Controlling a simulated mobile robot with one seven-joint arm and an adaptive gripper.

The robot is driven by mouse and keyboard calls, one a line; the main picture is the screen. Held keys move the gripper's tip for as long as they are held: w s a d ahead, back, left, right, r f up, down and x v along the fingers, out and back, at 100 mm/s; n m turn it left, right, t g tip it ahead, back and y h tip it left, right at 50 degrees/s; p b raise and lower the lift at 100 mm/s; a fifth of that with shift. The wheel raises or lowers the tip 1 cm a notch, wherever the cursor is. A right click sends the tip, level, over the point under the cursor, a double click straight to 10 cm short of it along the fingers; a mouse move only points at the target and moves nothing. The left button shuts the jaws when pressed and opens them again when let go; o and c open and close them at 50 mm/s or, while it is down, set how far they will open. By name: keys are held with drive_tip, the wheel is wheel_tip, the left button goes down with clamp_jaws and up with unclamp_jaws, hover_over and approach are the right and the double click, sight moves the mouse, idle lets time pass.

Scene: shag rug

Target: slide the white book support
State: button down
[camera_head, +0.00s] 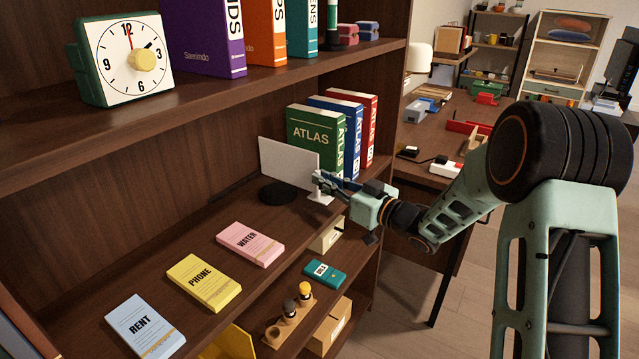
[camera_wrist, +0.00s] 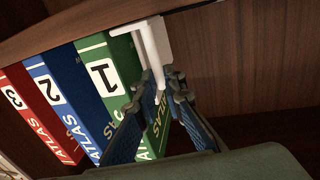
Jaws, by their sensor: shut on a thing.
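The white book support (camera_head: 288,163) stands upright on the middle shelf, just left of the atlases, with a small white foot showing at its front. My gripper (camera_head: 322,184) is at its front edge and shut on it. In the wrist view the support (camera_wrist: 152,42) appears as a narrow white upright, and its lower end runs between my fingers (camera_wrist: 164,98). The green atlas (camera_head: 316,138), blue atlas (camera_head: 353,128) and red atlas (camera_head: 371,120) stand upright in a row right of the support. Whether the support touches the green atlas is hard to tell.
A black disc (camera_head: 278,192) lies on the shelf by the support's left face. Pink WATER (camera_head: 250,244), yellow PHONE (camera_head: 204,282) and blue RENT (camera_head: 145,325) packets lie further left. The upper shelf (camera_head: 220,99) with a clock (camera_head: 120,58) overhangs.

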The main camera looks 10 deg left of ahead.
drive_tip(key=shift+w+d+r, duration=0.15)
drive_tip(key=shift+w, duration=0.1)
drive_tip(key=c, duration=2)
unclamp_jaws()
drive_tip(key=v, duration=1.2)
